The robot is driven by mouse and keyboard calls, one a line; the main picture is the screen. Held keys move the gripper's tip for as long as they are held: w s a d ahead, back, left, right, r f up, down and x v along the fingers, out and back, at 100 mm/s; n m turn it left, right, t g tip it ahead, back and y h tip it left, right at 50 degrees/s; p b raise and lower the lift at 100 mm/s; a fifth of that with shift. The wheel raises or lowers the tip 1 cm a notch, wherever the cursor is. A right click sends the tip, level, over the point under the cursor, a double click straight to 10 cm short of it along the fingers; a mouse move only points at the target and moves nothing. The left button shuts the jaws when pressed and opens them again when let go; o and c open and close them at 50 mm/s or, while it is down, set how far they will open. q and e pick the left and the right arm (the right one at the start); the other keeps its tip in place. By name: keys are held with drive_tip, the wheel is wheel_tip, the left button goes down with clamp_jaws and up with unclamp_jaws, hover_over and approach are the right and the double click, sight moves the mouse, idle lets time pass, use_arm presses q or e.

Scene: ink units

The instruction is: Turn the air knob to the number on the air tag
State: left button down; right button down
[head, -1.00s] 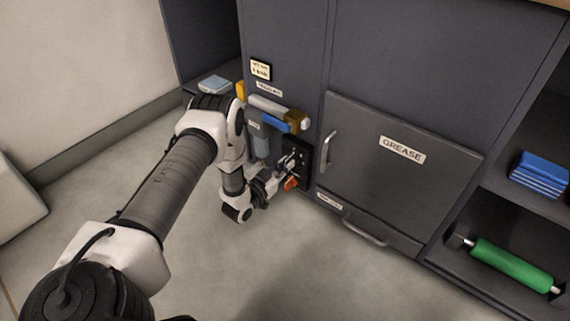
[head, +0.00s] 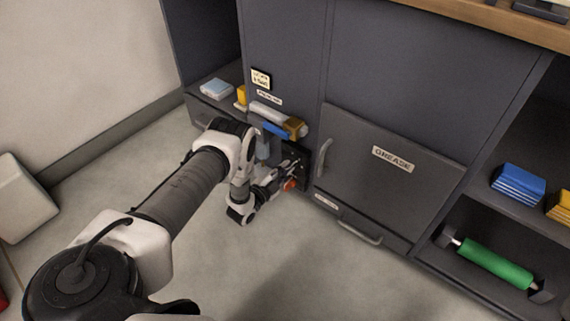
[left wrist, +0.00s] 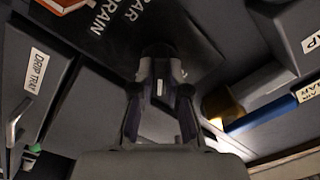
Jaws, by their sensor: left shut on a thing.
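My left gripper (head: 284,174) is at the dark panel (head: 303,166) low on the cabinet front, left of the grease door. In the left wrist view its fingers (left wrist: 160,100) are shut on a dark knob (left wrist: 158,55) on a black plate with white lettering, partly "BAR" and "DRAIN". The knob's pointer and the number it stands at are hidden. A small pale tag (head: 261,78) with handwriting is on the cabinet above; its writing is too small to read. An orange-red part (head: 290,184) sits just below the gripper. My right gripper is not in view.
The grease door (head: 385,185) with its handle is right of the panel. A blue bar and brass-coloured fitting (head: 294,127) jut out just above the gripper. A drawer handle (head: 360,233) sticks out low down. The floor in front is clear.

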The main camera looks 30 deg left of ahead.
use_arm(q)
drive_tip(key=m+p, duration=0.2)
drive_tip(key=m, duration=0.2)
drive_tip(key=shift+f+m+p, duration=0.15)
drive_tip(key=shift+m+p, duration=0.65)
drive_tip(key=shift+m, duration=1.1)
drive_tip(key=c, duration=1.2)
unclamp_jaws()
drive_tip(key=shift+o, duration=0.2)
drive_tip(key=s, duration=1.2)
drive_tip(key=shift+a, duration=0.4)
